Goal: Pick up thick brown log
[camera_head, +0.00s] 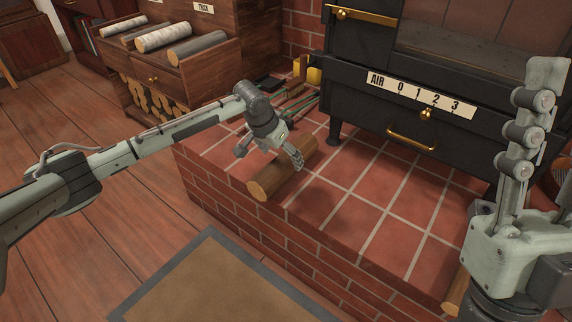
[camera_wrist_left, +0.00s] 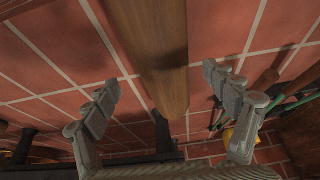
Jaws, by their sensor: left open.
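A thick brown log (camera_head: 283,172) with a pale cut end lies on the red-tiled top of the brick hearth. My left gripper (camera_head: 269,156) is over it from above, open, with one finger to each side. In the left wrist view the log (camera_wrist_left: 160,50) runs between the two spread fingers (camera_wrist_left: 161,80). There is a gap on both sides, and I see no contact. My right gripper (camera_head: 545,75) stands at the right edge, partly cut off; its opening cannot be judged.
A black stove (camera_head: 400,120) with brass handles stands behind the log on the hearth (camera_head: 380,225). Tools with green handles (camera_head: 300,105) lie near the stove. Another log (camera_head: 456,292) is partly hidden by my right arm. A wooden cabinet (camera_head: 205,75) holds logs at upper left.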

